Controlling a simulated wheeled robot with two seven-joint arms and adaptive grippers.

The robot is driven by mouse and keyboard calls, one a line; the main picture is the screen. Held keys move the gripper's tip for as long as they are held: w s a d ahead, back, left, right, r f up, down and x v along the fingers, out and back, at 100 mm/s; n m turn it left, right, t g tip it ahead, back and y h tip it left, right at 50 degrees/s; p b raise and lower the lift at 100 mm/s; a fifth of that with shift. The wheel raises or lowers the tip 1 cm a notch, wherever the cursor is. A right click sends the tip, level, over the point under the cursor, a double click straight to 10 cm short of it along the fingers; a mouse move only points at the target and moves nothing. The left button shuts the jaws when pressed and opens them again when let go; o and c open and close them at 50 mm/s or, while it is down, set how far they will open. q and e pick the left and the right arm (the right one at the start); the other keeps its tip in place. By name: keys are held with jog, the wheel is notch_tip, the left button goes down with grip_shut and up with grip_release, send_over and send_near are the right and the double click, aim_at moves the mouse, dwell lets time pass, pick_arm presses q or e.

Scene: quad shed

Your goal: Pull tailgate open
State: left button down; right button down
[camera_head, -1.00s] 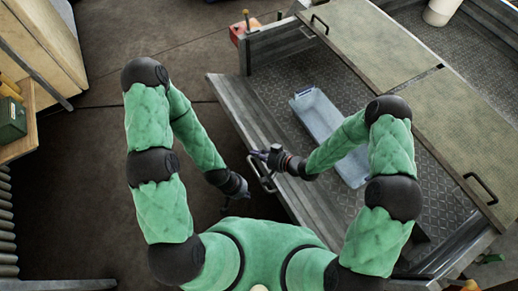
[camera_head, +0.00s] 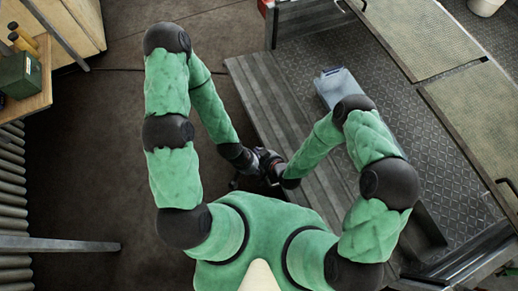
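The tailgate (camera_head: 273,99) is a grey ribbed panel along the left edge of the truck bed. It is tilted outward, with its ribbed face showing broadly. My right gripper (camera_head: 266,160) is at the tailgate's outer edge, and my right forearm crosses over the panel. My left gripper (camera_head: 246,182) is just below and left of it, close beside it. Both grippers are small, dark and overlapping here, so their fingers cannot be made out. The tailgate's handle is not visible; the grippers and arms cover that area.
The bed (camera_head: 418,120) has a dark tread floor with a blue-grey bin (camera_head: 338,84) near the tailgate. Tan lid panels (camera_head: 420,35) lie along its far side. A wooden shelf with a green box (camera_head: 20,75) stands at left.

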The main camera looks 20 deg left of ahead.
jog(key=shift+s+a+f+b, duration=0.15)
jog(key=shift+f+b, duration=0.3)
jog(key=shift+f, duration=0.7)
jog(key=v, duration=1.2)
jog(key=shift+a, duration=0.2)
jog(key=shift+s+r, duration=0.1)
